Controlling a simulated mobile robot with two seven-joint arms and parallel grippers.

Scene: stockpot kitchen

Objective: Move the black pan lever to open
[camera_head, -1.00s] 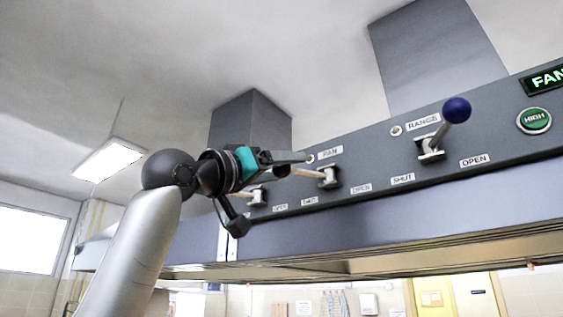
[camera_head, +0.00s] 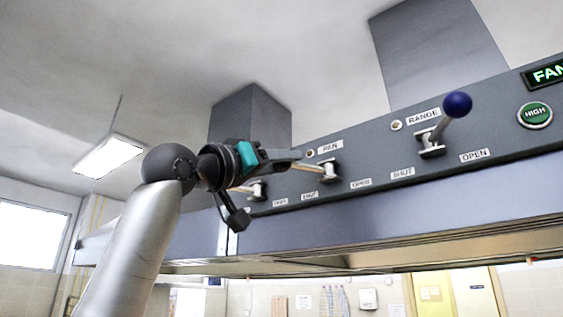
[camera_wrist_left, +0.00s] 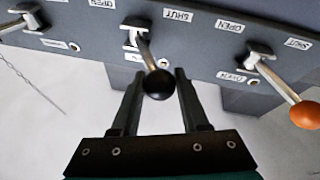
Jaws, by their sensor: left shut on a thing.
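The black pan lever (camera_head: 329,170) sticks out of the hood panel under the PAN label (camera_head: 330,146). Its shaft leans left, over the SHUT label (camera_head: 309,195) and away from the OPEN label (camera_head: 361,184). Its black ball (camera_wrist_left: 158,84) shows between the two fingers in the left wrist view; in the head view my gripper hides it. My left gripper (camera_head: 296,156) is shut on this ball, in front of the panel. My right gripper is in neither view.
A blue-ball lever (camera_head: 457,106) under RANGE stands to the right, clear of my arm. Another lever (camera_head: 254,191) sits left, partly behind my gripper; an orange-ball lever (camera_wrist_left: 304,114) shows in the wrist view. The hood's lower edge runs below the panel.

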